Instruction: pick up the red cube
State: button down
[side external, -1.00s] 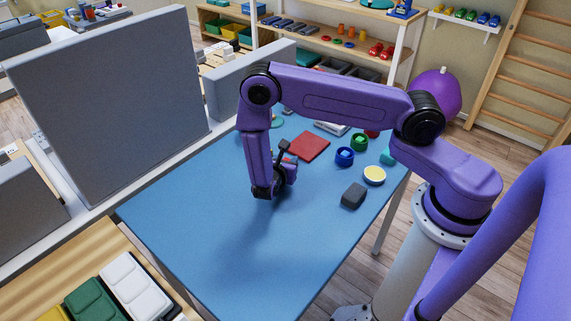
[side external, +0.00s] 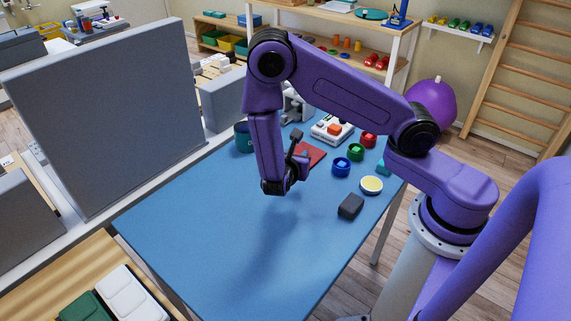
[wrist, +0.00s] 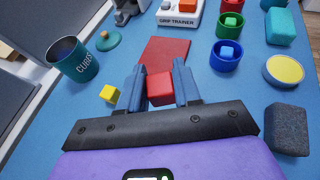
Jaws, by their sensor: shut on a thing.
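The red cube (wrist: 160,89) sits between the two blue fingers of my gripper (wrist: 160,86) in the wrist view. The gripper is shut on it, with a finger against each side. In the side external view my gripper (side external: 284,184) hangs over the blue table, near its middle. It appears to be above the surface, with a shadow on the table below. The cube cannot be made out in that view.
On the blue table (side external: 230,230) are a red mat (wrist: 165,54), a small yellow cube (wrist: 110,94), a teal CUBES cup (wrist: 76,62), coloured round cups (wrist: 227,56), a yellow-topped disc (wrist: 284,70), a dark block (wrist: 287,130) and a grip trainer (wrist: 181,10). The near table area is clear.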

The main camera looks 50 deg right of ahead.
jog(key=s+r, duration=0.4)
jog(key=s, duration=0.5)
jog(key=shift+a, duration=0.25)
